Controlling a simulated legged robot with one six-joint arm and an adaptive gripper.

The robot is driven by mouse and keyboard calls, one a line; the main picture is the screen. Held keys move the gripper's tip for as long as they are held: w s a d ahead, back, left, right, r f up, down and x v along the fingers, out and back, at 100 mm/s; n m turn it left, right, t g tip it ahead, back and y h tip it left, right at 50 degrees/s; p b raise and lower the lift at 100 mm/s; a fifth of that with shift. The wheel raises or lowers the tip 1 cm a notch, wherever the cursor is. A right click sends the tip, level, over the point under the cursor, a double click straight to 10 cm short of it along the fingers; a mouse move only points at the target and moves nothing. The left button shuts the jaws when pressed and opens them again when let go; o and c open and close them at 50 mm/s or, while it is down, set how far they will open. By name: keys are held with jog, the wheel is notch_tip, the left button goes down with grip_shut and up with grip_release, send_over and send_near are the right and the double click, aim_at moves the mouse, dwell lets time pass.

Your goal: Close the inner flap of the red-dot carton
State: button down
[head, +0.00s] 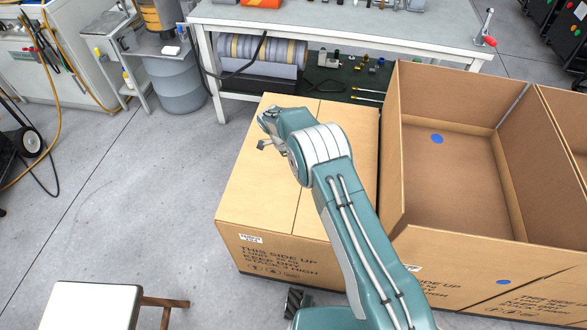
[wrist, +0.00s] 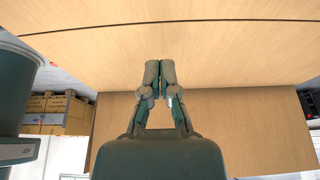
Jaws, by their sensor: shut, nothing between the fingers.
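A brown carton (head: 255,190) stands at the centre of the head view, with its top flaps lying flat and a seam between them. No red dot shows on it in either view, so I cannot tell whether it is the red-dot carton. My gripper (head: 262,146) is over its left top flap, with my arm covering part of the top. In the wrist view my gripper (wrist: 159,72) is shut and empty, in front of a cardboard surface (wrist: 200,50) with a dark seam. I cannot tell whether the fingertips touch it. Any inner flap is hidden.
An open carton (head: 450,185) with a blue dot (head: 437,138) inside stands close on the right, another open carton (head: 568,120) beyond it. A workbench (head: 340,30) is behind. A white-topped stool (head: 85,305) stands front left. The floor (head: 130,210) on the left is clear.

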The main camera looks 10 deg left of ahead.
jog(key=shift+a+r, duration=3.15)
jog(key=shift+r, duration=0.1)
jog(key=d+r+n+y, duration=0.1)
jog(key=d+r+n, duration=0.1)
jog(key=d+r, duration=0.5)
jog(key=d+r+n+y, duration=0.1)
jog(key=d+r+n, duration=0.15)
jog(key=r, duration=0.75)
jog(key=s+d+r+n+t+y, duration=0.15)
jog(key=s+d+r+n, duration=0.4)
jog(key=d+r, duration=0.75)
jog(key=s+d+r+n+t, duration=0.1)
jog(key=s+d+r+n, duration=0.2)
jog(key=s, duration=0.4)
jog(key=s+d+r+t, duration=0.1)
jog(key=s+d+r, duration=0.2)
jog(key=s+d, duration=0.3)
jog(key=s+d+f+n+t, duration=0.2)
jog(key=s+n, duration=0.3)
jog(key=s, duration=0.9)
jog(key=shift+s+d+f+y, duration=0.25)
jog(key=shift+d+f+y, duration=0.2)
jog(key=shift+d, duration=0.05)
